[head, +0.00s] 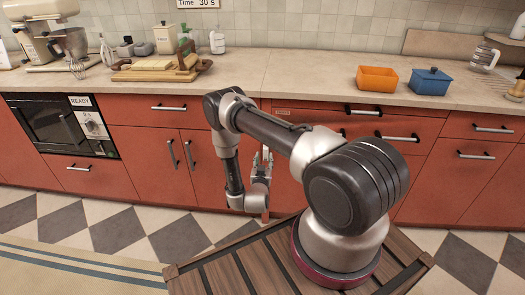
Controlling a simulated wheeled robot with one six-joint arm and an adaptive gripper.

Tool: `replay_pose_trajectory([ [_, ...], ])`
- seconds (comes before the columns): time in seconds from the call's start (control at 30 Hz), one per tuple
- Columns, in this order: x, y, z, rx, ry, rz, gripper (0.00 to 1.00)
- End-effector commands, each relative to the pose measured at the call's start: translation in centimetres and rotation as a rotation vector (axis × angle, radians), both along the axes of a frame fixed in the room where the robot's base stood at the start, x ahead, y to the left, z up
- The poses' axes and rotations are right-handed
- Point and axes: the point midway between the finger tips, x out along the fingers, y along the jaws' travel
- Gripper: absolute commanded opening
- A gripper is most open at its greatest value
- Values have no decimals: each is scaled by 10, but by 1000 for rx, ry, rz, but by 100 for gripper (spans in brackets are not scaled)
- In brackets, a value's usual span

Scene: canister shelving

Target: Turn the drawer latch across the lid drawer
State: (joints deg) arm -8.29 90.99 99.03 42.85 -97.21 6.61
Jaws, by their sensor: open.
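My gripper (263,157) is open, low in front of the red cabinet fronts, with its fingers pointing up. It appears empty. Behind my arm is a wide red drawer front (313,119) with a small label at its left and a bar handle (364,110) at its right. I cannot tell for sure that this is the lid drawer. A small dark piece (342,132) shows at its lower edge, partly behind my arm; I cannot tell whether it is the drawer latch or which way it is turned. My arm hides part of the fronts below.
On the counter (300,75) stand an orange bin (378,79), a blue lidded pot (430,82), wooden boards (155,70) and a stand mixer (40,25). An oven (50,124) is at the left. The checkered floor (115,230) before the left cabinets is clear.

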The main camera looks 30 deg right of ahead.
Motion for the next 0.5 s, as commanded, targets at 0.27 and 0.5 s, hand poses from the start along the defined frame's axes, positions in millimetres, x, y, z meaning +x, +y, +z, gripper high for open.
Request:
replay_pose_trajectory([
  [0.27,34,-24,2,2,-8,-2,41],
  [0.5,59,-40,1,1,-6,0,41],
])
